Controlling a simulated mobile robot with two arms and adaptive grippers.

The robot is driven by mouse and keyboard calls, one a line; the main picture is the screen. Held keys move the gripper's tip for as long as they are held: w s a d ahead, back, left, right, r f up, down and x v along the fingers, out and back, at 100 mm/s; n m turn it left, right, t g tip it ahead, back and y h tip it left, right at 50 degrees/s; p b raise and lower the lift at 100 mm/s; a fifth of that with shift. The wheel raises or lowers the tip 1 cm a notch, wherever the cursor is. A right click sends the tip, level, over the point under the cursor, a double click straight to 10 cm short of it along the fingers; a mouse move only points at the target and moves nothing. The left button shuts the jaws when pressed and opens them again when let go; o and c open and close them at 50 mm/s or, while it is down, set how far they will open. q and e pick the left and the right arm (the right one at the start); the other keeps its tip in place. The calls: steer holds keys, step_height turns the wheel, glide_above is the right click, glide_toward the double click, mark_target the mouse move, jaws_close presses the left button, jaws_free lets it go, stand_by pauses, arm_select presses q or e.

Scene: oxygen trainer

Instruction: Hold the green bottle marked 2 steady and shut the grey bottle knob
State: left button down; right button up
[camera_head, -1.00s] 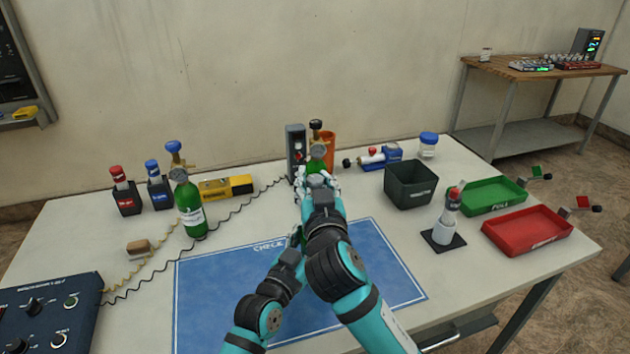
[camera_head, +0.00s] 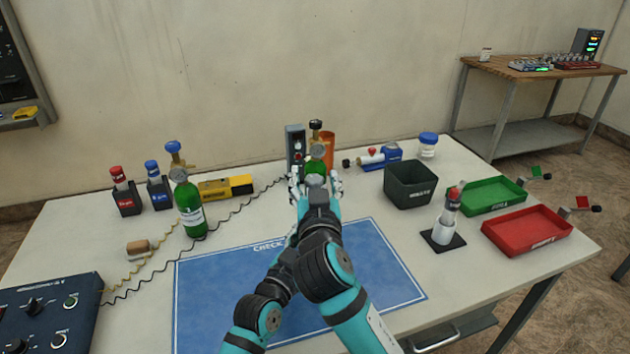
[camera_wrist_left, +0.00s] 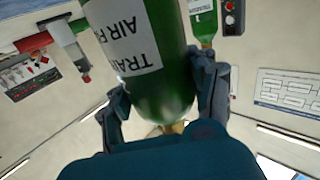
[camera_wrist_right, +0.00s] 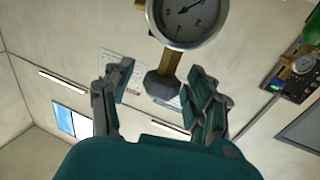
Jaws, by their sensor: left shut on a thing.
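My left gripper (camera_wrist_left: 163,92) is shut on a green bottle (camera_wrist_left: 158,60) with a white label; the left wrist view shows a finger on each side. No number is readable on it. In the head view my right arm hides most of this bottle and my left gripper. My right gripper (camera_wrist_right: 160,82) is open, its fingers either side of a grey knob (camera_wrist_right: 163,86) on a brass stem below a round gauge (camera_wrist_right: 190,18). I see a gap at the left finger; contact at the right one is unclear. The right gripper also shows in the head view (camera_head: 316,178).
A blue-knobbed green bottle (camera_head: 190,207) stands left. A black bin (camera_head: 410,188), green tray (camera_head: 492,209) and red tray (camera_head: 527,243) are right. A blue mat (camera_head: 385,285) lies under my arms.

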steer(key=s, duration=1.2)
steer(key=shift+d, duration=0.3)
